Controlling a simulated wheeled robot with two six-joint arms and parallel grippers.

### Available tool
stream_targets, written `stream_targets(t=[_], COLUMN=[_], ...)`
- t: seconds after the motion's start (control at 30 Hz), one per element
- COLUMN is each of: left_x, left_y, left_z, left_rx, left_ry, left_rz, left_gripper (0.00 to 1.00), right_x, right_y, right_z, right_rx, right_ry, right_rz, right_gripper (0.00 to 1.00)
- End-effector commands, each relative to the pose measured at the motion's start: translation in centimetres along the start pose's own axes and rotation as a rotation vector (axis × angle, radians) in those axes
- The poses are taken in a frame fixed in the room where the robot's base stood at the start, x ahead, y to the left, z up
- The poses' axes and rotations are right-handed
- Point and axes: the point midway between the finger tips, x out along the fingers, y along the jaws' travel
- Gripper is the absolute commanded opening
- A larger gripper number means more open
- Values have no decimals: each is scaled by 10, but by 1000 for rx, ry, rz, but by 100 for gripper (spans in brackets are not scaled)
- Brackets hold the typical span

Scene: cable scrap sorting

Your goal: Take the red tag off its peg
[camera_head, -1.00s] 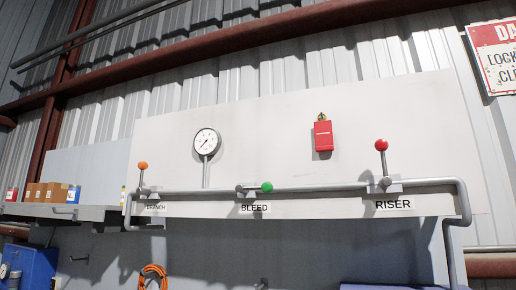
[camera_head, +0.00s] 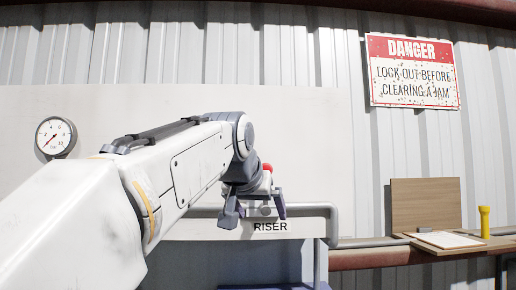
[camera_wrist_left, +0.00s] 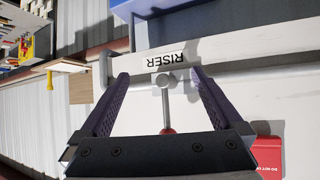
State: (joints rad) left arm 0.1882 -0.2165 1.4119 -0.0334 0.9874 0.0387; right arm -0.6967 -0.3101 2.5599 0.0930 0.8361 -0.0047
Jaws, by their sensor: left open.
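The red tag (camera_wrist_left: 268,152) shows at the lower right of the left wrist view, cut by the frame edge and outside the fingers. In the head view my left arm hides it; its peg is not visible. My left gripper (camera_head: 254,212) is open at the RISER valve. In the left wrist view the valve's grey stem (camera_wrist_left: 165,97) and red knob (camera_wrist_left: 168,131) show between the spread fingers (camera_wrist_left: 160,76). I cannot tell whether the fingers touch the valve. The red knob (camera_head: 267,167) also shows just above the gripper in the head view. My right gripper is not in view.
A grey pipe (camera_head: 333,215) runs along the pale panel past the RISER label (camera_head: 270,227). A gauge (camera_head: 56,137) is at the left. A DANGER sign (camera_head: 412,72) hangs at the upper right, above a shelf with a clipboard (camera_head: 446,240) and yellow torch (camera_head: 485,220).

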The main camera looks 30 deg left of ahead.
Motion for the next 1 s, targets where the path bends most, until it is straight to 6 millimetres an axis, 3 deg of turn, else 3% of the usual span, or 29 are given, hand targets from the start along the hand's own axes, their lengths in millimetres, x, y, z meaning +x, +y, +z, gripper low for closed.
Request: stream_targets(t=[0.03,0.1,0.2,0.33,0.43,0.6,0.8,1.0], left_x=[-37,-72,-114,-144,-143,-118,-102,-81], left_y=[-32,-63,-96,-116,-124,-131,-136,-146], left_z=[-50,-88,-123,-143,-150,-157,-161,-171], left_rx=[-43,-81,-117,-141,-146,-145,-144,-145], left_ry=[72,151,235,294,305,306,308,303], left_rz=[-68,-142,-225,-283,-298,-296,-296,-297], left_gripper=[100,100,100,100,100,100,100,100], right_x=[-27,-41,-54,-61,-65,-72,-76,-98], right_y=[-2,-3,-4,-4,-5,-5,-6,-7], right_z=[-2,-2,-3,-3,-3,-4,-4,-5], right_rx=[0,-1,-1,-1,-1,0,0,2], right_ry=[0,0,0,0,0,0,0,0], right_rz=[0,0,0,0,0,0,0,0], right_gripper=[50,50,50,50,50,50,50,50])
